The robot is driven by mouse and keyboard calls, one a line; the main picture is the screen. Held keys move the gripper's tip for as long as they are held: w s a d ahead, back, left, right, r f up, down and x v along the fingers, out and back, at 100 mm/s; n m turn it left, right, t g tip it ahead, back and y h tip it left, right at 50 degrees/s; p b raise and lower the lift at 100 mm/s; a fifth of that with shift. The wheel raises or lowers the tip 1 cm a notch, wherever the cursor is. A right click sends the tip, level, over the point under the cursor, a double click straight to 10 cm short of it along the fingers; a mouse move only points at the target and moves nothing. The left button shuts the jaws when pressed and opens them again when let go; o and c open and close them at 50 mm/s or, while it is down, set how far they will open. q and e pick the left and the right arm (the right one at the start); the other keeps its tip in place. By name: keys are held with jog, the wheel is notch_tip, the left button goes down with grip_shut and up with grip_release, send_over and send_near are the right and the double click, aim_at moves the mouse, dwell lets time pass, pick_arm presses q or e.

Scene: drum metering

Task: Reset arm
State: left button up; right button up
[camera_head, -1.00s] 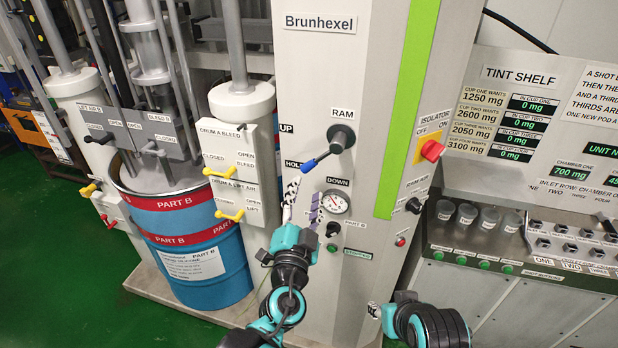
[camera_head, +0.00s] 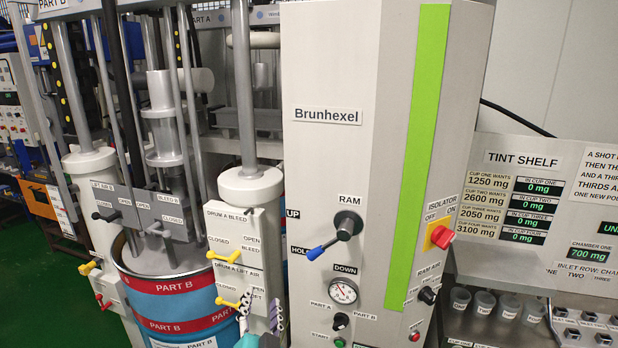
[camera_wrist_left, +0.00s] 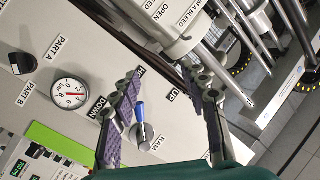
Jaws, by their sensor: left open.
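My left gripper (camera_head: 260,312) is at the bottom of the head view, in front of the gap between the Part B drum and the Brunhexel cabinet. Its two dark patterned fingers are apart with nothing between them. In the wrist view the gripper (camera_wrist_left: 168,112) faces the cabinet, with the blue-tipped RAM lever (camera_wrist_left: 140,113) showing beyond the fingers, nearer one of them. In the head view the RAM lever (camera_head: 320,249) is up and right of the gripper, clear of it, its blue tip by the HOLD label. My right gripper is out of view.
The Part B drum (camera_head: 166,305) stands left, with yellow-handled valves (camera_head: 226,257) close to my left gripper. The cabinet (camera_head: 330,160) carries a gauge (camera_head: 343,291) and a red isolator knob (camera_head: 441,236). The tint shelf with small cups (camera_head: 484,302) is at right.

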pick_arm(q)
jog(key=s+a+f+n+g+y+b, duration=0.2)
jog(key=s+a+f+n+g+y, duration=0.15)
jog(key=a+f, duration=0.5)
jog(key=s+f+n+g+h+b, duration=0.2)
jog(key=s+f+g+h+b, duration=0.2)
jog(key=s+f+g, duration=0.3)
jog(key=s+f+h, duration=0.1)
jog(key=s+f, duration=0.4)
jog(key=f, duration=0.1)
jog(key=shift+s+d+n, duration=0.2)
jog(key=shift+s+n, duration=0.1)
jog(key=shift+n, duration=0.05)
